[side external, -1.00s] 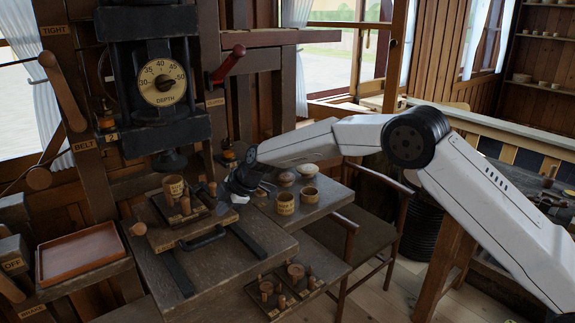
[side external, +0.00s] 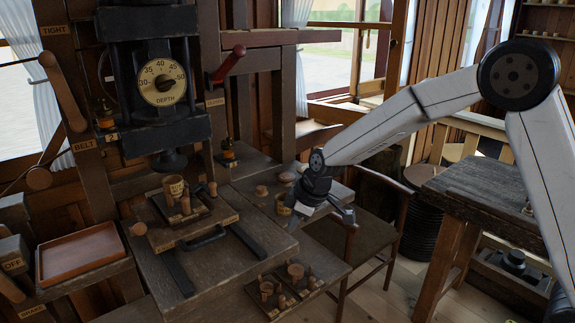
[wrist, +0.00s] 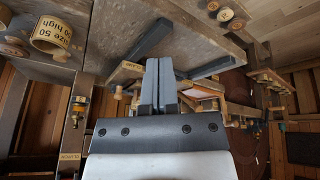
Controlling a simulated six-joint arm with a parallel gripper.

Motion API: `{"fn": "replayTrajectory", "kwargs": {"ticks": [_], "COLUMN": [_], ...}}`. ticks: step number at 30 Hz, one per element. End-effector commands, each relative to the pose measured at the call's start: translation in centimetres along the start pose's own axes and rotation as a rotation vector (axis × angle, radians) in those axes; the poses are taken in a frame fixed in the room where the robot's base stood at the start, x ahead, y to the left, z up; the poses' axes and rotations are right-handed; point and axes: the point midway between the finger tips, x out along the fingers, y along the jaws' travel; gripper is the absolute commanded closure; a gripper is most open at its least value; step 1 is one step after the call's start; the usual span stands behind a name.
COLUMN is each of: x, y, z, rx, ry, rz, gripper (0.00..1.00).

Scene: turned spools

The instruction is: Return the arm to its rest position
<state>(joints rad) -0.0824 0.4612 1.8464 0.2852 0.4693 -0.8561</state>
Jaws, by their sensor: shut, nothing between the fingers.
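My gripper (side external: 347,214) hangs in the air at the right of the workbench, above the chair side, in the side view. In the wrist view its two grey fingers (wrist: 159,65) lie together with nothing between them. My arm is bent, with its elbow high at the right. On the bench under the press, a wooden board (side external: 212,228) carries a labelled wooden cup (side external: 173,186) and several turned pieces. The gripper is apart from all of these.
A dark press with a depth dial (side external: 162,85) stands at the back left. A reddish tray (side external: 82,253) is at the left. A tray of small turned pieces (side external: 283,293) sits at the front. A chair (side external: 362,232) and dark table (side external: 478,190) are at the right.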

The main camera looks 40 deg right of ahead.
Motion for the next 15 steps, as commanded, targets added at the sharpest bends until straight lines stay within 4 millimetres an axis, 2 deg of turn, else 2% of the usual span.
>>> {"fn": "replayTrajectory", "kwargs": {"ticks": [1,15], "x": [-0.7,-5.1], "y": [-0.5,-5.9], "z": [1.4,14.2], "rx": [0.046,0.486], "ry": [-0.016,-0.141], "rz": [0.005,0.068], "gripper": [1.00,1.00]}}
